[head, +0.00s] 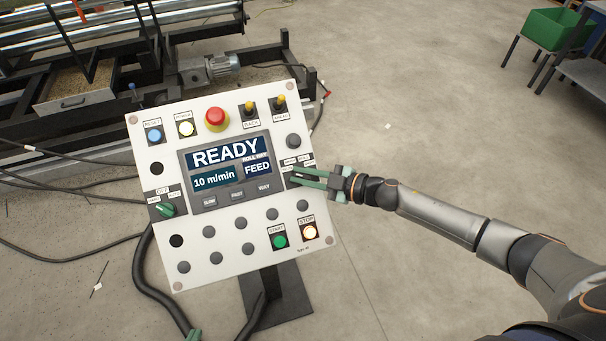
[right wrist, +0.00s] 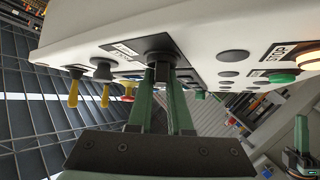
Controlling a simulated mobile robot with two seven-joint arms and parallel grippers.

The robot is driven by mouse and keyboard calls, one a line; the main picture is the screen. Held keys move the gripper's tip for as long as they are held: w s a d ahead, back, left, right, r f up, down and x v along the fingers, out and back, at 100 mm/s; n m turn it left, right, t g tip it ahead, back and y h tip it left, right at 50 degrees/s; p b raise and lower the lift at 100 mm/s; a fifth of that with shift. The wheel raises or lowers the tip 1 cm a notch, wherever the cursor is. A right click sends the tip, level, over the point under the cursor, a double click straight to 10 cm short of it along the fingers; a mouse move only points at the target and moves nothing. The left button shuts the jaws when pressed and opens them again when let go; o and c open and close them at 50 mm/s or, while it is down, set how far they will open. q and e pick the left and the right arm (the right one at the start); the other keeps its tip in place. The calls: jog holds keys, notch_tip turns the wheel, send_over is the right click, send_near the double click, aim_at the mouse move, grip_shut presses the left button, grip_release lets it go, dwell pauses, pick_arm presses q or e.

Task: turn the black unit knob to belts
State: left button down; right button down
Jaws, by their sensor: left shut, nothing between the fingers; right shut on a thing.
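The control panel (head: 160,250) stands tilted on a post. The black unit knob (right wrist: 161,72) is on the panel's right side, on a small dark plate with white labels that are too small to read. My right gripper (head: 295,177) is shut on this knob, and its green fingers hide most of it in the head view. In the right wrist view the two fingertips (right wrist: 163,84) sit on either side of the knob. The display (head: 228,163) reads READY, 10 m/min and FEED. My left gripper (head: 193,336) shows only as a green tip at the bottom edge, apart from the panel.
A green knob (head: 166,209) is at the panel's left. A red emergency button (head: 215,117) and two yellow-tipped levers (head: 249,107) line the top. A green START button (head: 279,241) and lit STOP button (head: 309,232) sit lower right.

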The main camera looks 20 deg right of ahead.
jog(key=shift+d+f, duration=0.15)
jog(key=shift+f, duration=0.05)
jog(key=c, duration=0.8)
grip_release()
jog(key=shift+c, duration=0.2)
jog(key=shift+r, duration=0.1)
jog(key=b+v, duration=0.1)
jog(key=v, duration=1.1)
jog(key=shift+s, duration=0.15)
jog(key=s+a+f+m+h, duration=0.3)
jog(key=s+f+m+h, duration=0.1)
jog(key=s+f+m, duration=0.3)
jog(key=s+a+f+m+g+h, duration=0.1)
jog(key=s+a+f+m+h, duration=0.3)
jog(key=s+f+m, duration=0.3)
jog(key=s+f+h, duration=0.1)
jog(key=s+f, duration=0.2)
